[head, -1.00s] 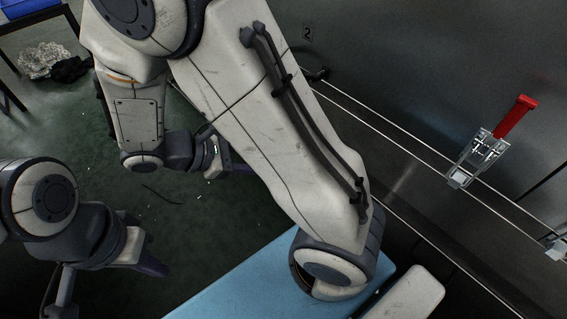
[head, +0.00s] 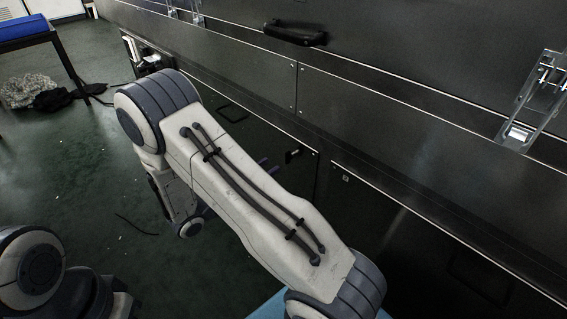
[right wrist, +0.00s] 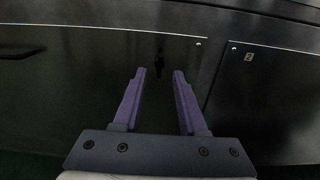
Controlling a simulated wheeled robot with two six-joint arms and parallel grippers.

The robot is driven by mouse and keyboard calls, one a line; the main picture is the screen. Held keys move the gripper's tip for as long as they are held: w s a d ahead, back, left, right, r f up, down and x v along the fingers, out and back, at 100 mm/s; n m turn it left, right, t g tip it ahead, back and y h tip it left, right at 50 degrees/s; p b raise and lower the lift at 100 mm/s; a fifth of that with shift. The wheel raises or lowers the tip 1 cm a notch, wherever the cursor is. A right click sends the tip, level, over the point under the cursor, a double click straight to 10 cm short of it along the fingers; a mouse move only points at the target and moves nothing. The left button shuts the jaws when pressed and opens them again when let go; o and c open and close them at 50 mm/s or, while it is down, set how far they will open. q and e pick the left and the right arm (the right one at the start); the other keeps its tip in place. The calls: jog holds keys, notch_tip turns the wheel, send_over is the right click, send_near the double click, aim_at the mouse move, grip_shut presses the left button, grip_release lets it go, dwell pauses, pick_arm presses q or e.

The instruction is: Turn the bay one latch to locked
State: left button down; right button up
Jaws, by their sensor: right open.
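The bay one latch (head: 293,156) looks like a small dark fitting near the right edge of a dark lower panel in the head view. In the right wrist view the latch (right wrist: 159,66) shows ahead, between the purple fingertips. My left gripper is out of view.
A neighbouring panel carries a small number 2 plate (right wrist: 248,56). A black handle (head: 295,34) juts from the upper panel, and a metal clamp (head: 532,112) is at right. A table with a blue top (head: 28,31) stands far left.

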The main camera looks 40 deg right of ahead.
aim_at(286, 156)
jog(key=d+b, duration=0.1)
jog(key=d, duration=0.1)
jog(key=d+b, duration=0.1)
jog(key=d, duration=0.2)
jog(key=shift+w+d+f, duration=0.15)
jog(key=shift+d, duration=0.65)
grip_shut()
